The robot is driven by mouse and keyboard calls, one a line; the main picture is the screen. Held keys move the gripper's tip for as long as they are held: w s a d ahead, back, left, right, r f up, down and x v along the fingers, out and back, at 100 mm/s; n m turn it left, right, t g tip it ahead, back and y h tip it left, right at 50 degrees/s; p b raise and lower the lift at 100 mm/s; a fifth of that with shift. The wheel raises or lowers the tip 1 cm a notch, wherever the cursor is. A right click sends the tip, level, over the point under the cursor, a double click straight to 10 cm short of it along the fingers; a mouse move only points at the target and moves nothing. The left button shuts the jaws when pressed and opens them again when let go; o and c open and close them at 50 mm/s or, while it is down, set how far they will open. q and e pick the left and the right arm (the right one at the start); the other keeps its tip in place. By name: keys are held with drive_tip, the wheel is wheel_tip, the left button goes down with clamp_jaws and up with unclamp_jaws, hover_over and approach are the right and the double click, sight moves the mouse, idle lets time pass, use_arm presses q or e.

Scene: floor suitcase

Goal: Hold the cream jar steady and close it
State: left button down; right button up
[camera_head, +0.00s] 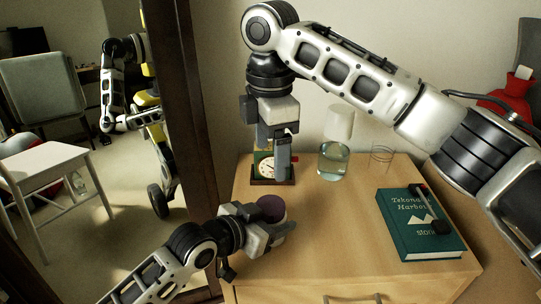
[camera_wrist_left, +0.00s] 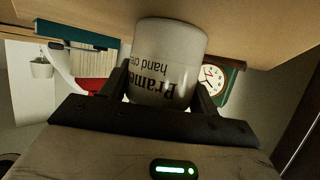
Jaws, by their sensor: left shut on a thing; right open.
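The white cream jar (camera_wrist_left: 168,62) stands on the wooden top, with "hand cream" lettering that appears upside down in the left wrist view. My left gripper (camera_head: 268,228) is shut around its sides, one finger on each side. In the head view a dark purple round top (camera_head: 271,207) shows on the jar between the fingers; I cannot tell how firmly it is seated. My right gripper (camera_head: 273,152) is open and points down behind the jar, in front of the clock and apart from the jar. I see nothing held between its fingers.
A green clock (camera_head: 266,169) stands behind the jar. A teal book (camera_head: 408,222) with dark items lies right. A mirror (camera_head: 75,150) is left. The front middle is clear.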

use_arm(q)
drive_tip(key=shift+c, duration=1.5)
unclamp_jaws()
drive_tip(key=p+v, duration=0.4)
drive_tip(key=v, duration=1.2)
